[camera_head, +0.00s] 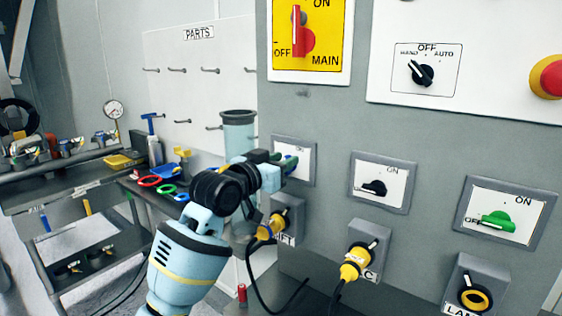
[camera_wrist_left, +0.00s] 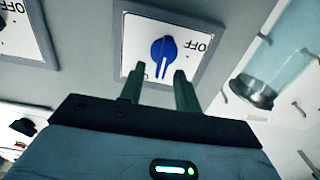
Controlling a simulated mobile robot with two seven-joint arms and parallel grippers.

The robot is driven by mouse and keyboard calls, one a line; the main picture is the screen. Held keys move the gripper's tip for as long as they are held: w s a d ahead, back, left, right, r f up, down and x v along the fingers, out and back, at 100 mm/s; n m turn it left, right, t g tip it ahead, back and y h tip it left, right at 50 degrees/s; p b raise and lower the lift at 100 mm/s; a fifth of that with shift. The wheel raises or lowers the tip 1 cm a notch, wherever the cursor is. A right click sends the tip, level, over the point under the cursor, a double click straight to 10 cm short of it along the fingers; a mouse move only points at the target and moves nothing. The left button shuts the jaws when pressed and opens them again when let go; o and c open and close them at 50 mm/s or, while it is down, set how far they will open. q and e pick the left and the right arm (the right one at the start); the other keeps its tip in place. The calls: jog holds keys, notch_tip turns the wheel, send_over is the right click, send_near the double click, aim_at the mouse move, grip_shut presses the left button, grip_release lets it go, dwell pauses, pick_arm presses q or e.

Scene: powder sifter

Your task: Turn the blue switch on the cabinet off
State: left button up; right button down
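The blue switch (camera_wrist_left: 163,52) is a rotary knob on a white plate in a grey frame. In the left wrist view its white-striped end points down the picture, not at the upside-down OFF lettering on the right. In the head view its plate (camera_head: 305,152) is at the left of the cabinet (camera_head: 345,125), and my gripper mostly hides the knob. My left gripper (camera_head: 284,161) is at that plate. In the left wrist view its two fingers (camera_wrist_left: 158,86) are apart, with the knob just beyond and between their tips; contact is unclear. My right gripper is not in view.
Right of the blue switch are a black switch (camera_head: 375,188) and a green switch (camera_head: 497,221). Yellow plugs with cables (camera_head: 357,263) stick out below. A red main switch (camera_head: 299,38) is above. A clear cylinder (camera_head: 239,133) and a tool bench (camera_head: 130,178) stand left.

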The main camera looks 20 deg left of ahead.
pick_arm(q)
grip_shut()
jog(key=shift+n, duration=0.3)
jog(key=shift+w+a+f+n, duration=0.15)
jog(key=shift+a+f+n, duration=0.2)
jog(key=shift+n, duration=2.55)
jog(key=shift+w+a+f+n, duration=0.1)
jog(key=shift+a+f+n, duration=0.25)
jog(key=shift+n, duration=2.55)
jog(key=shift+w+a+f+n, duration=0.15)
jog(key=shift+a+f+n, duration=0.15)
jog(key=shift+n, duration=2.6)
jog(key=shift+f, duration=0.1)
